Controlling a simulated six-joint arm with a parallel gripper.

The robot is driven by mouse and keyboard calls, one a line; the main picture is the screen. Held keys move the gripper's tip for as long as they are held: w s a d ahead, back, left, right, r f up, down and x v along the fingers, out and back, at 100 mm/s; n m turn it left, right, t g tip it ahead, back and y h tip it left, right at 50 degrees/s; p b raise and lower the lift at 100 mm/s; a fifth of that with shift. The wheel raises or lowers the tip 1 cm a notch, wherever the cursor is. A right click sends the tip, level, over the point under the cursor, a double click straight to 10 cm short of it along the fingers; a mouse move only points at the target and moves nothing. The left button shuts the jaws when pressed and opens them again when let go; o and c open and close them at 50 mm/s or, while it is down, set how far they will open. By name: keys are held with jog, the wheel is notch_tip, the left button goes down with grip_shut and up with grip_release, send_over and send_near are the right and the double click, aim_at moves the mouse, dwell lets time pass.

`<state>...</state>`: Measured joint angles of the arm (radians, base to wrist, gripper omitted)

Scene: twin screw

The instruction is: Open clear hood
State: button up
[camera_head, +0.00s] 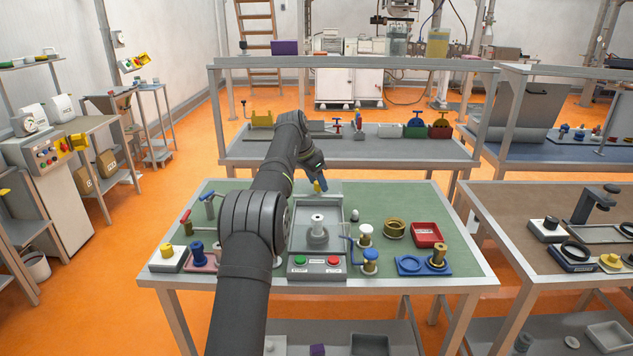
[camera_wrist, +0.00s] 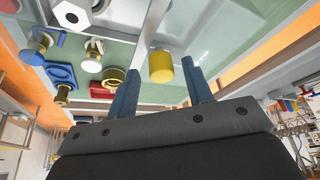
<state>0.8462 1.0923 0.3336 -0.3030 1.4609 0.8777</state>
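The hood station (camera_head: 301,240) is a grey box on the green-topped table, with a pale spool (camera_head: 318,228) inside its frame. The clear hood is hard to make out against it, and I cannot tell its exact position. A yellow knob (camera_head: 317,187) shows at the back of the station. My gripper (camera_head: 320,178) is open around the knob, with a visible gap on both sides. In the wrist view my gripper (camera_wrist: 160,80) holds nothing.
Green and red buttons (camera_head: 317,262) line the station's front. To its right stand a white-topped valve (camera_head: 365,236), a brass ring (camera_head: 394,228) and a red tray (camera_head: 428,235). Left are a blue knob (camera_head: 197,250) and a red-handled lever (camera_head: 186,220). A grey table (camera_head: 350,148) stands behind.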

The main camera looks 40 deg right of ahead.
jog(key=v, duration=1.2)
jog(key=shift+d, duration=0.1)
jog(key=x, duration=1.2)
jog(key=shift+f, duration=0.15)
jog(key=shift+s+a, duration=0.15)
jog(key=shift+a, duration=0.1)
